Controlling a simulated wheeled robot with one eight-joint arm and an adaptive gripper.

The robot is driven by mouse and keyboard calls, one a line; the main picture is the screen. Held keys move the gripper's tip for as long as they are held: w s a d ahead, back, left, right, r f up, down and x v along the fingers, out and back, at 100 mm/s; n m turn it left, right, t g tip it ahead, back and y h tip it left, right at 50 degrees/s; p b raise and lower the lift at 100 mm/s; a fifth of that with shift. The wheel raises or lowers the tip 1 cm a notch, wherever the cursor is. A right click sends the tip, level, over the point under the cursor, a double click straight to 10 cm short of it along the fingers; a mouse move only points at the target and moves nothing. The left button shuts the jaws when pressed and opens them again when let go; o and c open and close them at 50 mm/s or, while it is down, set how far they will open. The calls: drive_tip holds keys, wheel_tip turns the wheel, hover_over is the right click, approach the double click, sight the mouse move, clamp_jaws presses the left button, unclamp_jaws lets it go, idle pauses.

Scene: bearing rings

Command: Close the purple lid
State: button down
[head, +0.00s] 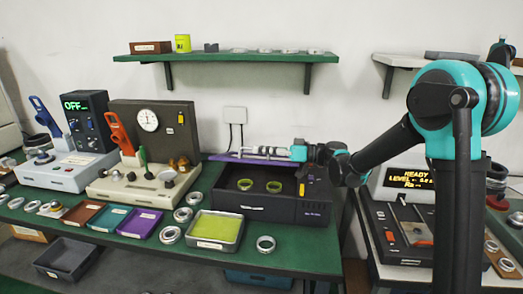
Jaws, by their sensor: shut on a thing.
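The purple lid (223,157) shows as a thin strip along the back top edge of a black box (240,207), seen nearly edge-on. Two yellow-green rings (274,187) show inside the box, so its inside is uncovered from this side. My gripper (246,150) reaches in from the right, with its silver fingers lying along the lid and pointing left. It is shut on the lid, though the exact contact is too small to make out. The arm and wrist hide the lid's right end.
A grey tray with a yellow-green pad (240,243) and loose metal rings (265,244) lie in front of the box. A tester with a dial (148,121) stands to the left. A green shelf (226,57) hangs above. A second table with a display device (404,181) is right.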

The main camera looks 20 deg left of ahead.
drive_tip(key=c, duration=1.6)
unclamp_jaws()
drive_tip(key=shift+d, duration=0.15)
drive_tip(key=v, duration=1.1)
drive_tip(key=shift+w+d, duration=0.2)
drive_tip(key=shift+d, duration=0.2)
